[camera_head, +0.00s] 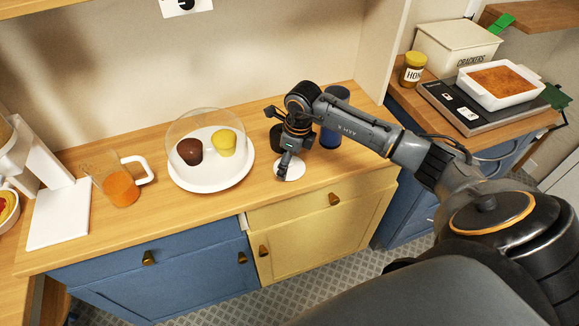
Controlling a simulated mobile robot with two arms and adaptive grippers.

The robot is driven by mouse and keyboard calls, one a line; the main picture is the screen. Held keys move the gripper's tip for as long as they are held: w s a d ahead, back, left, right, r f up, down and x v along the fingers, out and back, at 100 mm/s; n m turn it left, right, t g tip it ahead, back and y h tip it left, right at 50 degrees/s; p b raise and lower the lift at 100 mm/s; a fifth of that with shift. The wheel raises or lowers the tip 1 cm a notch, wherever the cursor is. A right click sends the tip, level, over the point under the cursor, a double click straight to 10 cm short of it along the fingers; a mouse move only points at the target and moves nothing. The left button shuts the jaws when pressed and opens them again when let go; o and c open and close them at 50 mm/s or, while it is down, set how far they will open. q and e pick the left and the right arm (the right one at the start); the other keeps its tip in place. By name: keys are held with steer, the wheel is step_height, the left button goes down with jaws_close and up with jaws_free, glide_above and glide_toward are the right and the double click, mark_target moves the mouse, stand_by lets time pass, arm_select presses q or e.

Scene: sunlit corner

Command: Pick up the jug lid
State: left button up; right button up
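A small white round disc, which looks like the jug lid (295,171), lies on the wooden counter near its front edge. My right gripper (284,167) points down over it, and its fingers cover the left part of the disc. I cannot tell whether the fingers touch it or are closed on it. The glass jug (121,188) with orange juice and a white handle stands at the left of the counter, with its top uncovered. My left gripper is not in view.
A clear dome with a brown and a yellow cupcake stands on a white plate (212,184), left of my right gripper. A dark blue container (331,136) stands close behind it. A white appliance (60,214) is at the far left. The counter between jug and plate is narrow.

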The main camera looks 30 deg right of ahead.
steer(key=shift+s+a, duration=0.1)
steer(key=shift+s, duration=0.05)
steer(key=c, duration=1.4)
steer(key=shift+f, duration=0.1)
jaws_close()
